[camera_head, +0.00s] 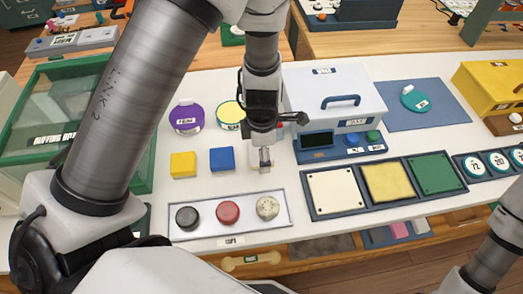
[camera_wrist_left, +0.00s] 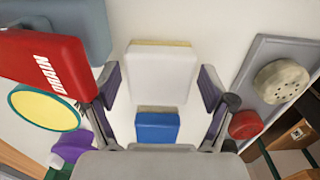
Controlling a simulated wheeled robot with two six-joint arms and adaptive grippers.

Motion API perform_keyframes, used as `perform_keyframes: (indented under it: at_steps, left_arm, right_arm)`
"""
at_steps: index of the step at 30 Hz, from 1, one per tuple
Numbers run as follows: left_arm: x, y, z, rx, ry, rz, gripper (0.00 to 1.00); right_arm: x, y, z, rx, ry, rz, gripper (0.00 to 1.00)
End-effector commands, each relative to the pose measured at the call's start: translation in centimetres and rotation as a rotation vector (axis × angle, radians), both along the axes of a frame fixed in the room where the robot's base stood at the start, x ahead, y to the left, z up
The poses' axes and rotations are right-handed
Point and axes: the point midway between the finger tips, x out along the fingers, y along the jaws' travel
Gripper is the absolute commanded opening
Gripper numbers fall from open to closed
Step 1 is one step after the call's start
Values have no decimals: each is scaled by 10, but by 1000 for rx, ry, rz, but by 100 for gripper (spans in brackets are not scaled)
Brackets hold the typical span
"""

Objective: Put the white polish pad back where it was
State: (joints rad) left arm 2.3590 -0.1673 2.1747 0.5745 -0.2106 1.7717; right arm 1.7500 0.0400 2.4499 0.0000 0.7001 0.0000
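The white polish pad (camera_wrist_left: 158,75) lies on the white tabletop in the left wrist view, between my spread left fingers with space on both sides. In the head view the white pad (camera_head: 255,158) is partly hidden behind my left gripper (camera_head: 270,138). In the left wrist view my left gripper (camera_wrist_left: 158,92) is open and empty above the pad. A blue pad (camera_head: 222,159) and a yellow pad (camera_head: 183,164) sit left of the white pad in a row. My right gripper is out of view.
A grey tray (camera_head: 280,224) with black, red and beige knobs lies in front. A red DRAIN block (camera_wrist_left: 45,68) is close to the left finger side in the wrist view. The white WASH box (camera_head: 335,88) and a three-panel tray (camera_head: 310,210) stand right.

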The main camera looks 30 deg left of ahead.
Motion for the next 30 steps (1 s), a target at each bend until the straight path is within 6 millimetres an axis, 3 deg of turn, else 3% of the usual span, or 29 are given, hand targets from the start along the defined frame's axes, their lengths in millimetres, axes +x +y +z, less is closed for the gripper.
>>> perform_keyframes:
  at_steps: [11, 24, 30]
  left_arm:
    - [0, 0, 7, 0, -1, -1, 89]
    - [1, 0, 106, 0, -4, -1, 89]
    - [0, -1, 123, -1, -1, -1, 89]
  right_arm:
    - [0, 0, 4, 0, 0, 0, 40]
    - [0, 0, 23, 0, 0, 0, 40]
    - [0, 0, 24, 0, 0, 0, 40]
